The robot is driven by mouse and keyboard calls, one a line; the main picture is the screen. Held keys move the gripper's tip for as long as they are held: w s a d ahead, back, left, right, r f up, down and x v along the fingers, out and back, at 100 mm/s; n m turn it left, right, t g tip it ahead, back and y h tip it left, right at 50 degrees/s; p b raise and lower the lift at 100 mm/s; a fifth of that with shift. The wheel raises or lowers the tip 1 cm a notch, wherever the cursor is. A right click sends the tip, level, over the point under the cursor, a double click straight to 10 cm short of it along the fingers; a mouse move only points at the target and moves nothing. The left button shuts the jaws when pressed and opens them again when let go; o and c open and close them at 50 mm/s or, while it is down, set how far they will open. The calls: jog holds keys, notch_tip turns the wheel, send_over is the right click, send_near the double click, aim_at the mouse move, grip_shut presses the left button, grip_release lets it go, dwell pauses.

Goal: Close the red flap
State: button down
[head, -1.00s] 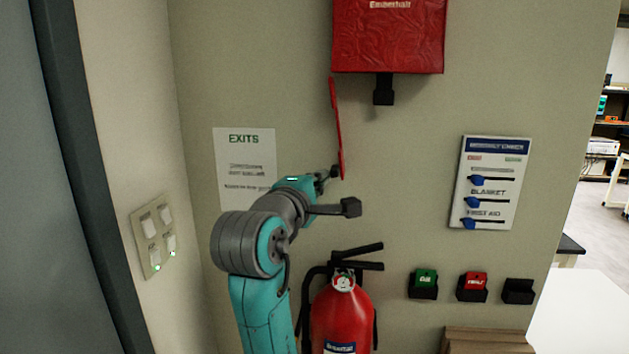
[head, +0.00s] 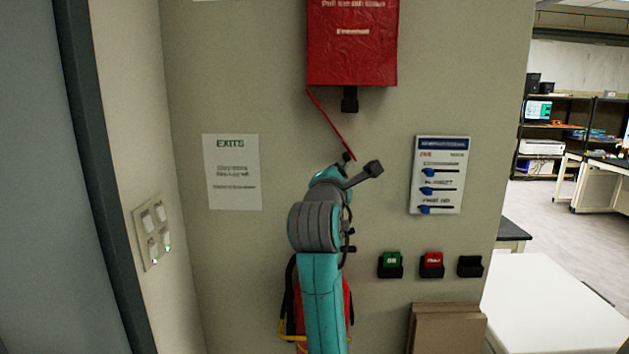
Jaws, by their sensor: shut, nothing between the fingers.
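The red box (head: 352,45) is mounted on the wall at the top centre. The red flap (head: 330,123) hangs open below it, seen nearly edge-on as a thin strip. It slants from the box's lower left corner down to the right, under the black catch (head: 349,100). My gripper (head: 347,158) is shut and small in view, at the flap's lower free end. I cannot tell whether it touches the flap. My arm partly hides the gripper.
A red fire extinguisher (head: 347,300) stands mostly hidden behind my arm. A white labelled panel (head: 440,175) and small green and red switches (head: 431,262) are to the right. An exits sign (head: 232,172) and switch plate (head: 152,235) are left.

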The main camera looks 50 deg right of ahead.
jog(key=s+d+r+n, duration=0.1)
jog(key=s+d+r, duration=0.2)
jog(key=r, duration=0.3)
jog(key=s+d+r+n, duration=0.1)
jog(key=s+d+r, duration=0.2)
jog(key=s+r, duration=0.2)
jog(key=shift+s+d+r+t, duration=0.15)
jog(key=shift+d+r+t, duration=0.15)
jog(key=shift+r, duration=0.95)
jog(key=shift+r, duration=0.1)
